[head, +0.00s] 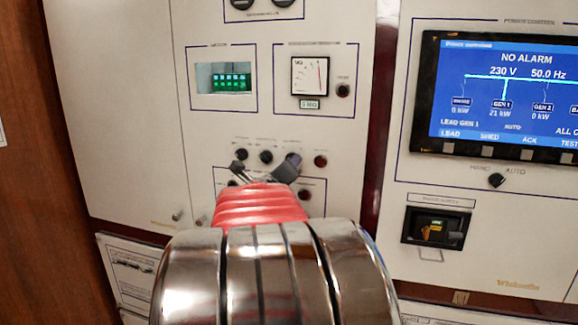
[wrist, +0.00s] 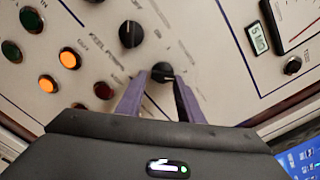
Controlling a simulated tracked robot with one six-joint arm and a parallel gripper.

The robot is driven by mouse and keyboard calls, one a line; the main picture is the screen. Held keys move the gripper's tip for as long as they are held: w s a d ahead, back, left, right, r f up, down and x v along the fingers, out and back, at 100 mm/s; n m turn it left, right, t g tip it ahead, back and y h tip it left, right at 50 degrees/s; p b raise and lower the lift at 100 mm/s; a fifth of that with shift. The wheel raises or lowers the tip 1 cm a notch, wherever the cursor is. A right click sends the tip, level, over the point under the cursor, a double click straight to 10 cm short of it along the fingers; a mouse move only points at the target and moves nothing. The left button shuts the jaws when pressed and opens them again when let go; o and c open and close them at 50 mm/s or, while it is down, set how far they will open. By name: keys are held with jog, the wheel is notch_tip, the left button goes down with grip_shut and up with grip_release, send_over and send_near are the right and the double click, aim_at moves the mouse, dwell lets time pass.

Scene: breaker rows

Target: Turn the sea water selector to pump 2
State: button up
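Several small round black knobs sit in a row on the cream panel, with labels too small to read, so I cannot tell which one is the sea water selector. My gripper (head: 266,166) is in front of this row in the head view, its two fingers spread. In the wrist view my gripper (wrist: 159,80) is open, with one black knob (wrist: 162,72) between or just beyond its purple fingertips. Contact with it cannot be made out. A second black knob (wrist: 131,33) with a pale pointer line lies up and left of it. My wrist hides the panel below.
Orange lamps (wrist: 70,59) and dark green buttons (wrist: 12,50) are at the left in the wrist view. A meter (head: 310,76) is above the knobs. A blue screen (head: 505,90) and a small black switch (head: 497,180) are on the right panel.

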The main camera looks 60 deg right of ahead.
jog(key=o, duration=0.4)
jog(key=shift+c, duration=0.2)
jog(key=shift+r, duration=0.1)
jog(key=s+a, duration=0.2)
jog(key=a, duration=1.1)
jog(key=shift+a, duration=0.35)
jog(key=shift+s, duration=0.1)
